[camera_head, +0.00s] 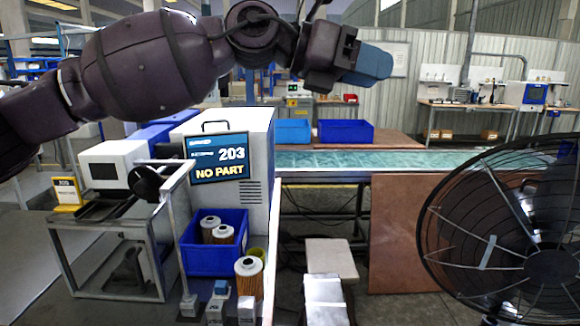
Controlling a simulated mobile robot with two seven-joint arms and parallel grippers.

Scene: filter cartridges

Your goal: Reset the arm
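My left arm comes in from the left and crosses the top of the head view. Its gripper (368,64) is at the upper middle, raised well above the work area and pointing right. Its end is a blue-grey block, and I cannot make out a gap between fingers. Filter cartridges with white caps and orange-brown bodies are in view below. My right gripper is not in view.
A white machine with a screen (218,158) reading "203 NO PART" stands behind the bin. Two blue crates (346,132) are at the back by a greenish conveyor (390,161). A large black fan (520,235) fills the right side. A small light-topped stand (330,259) is at the lower middle.

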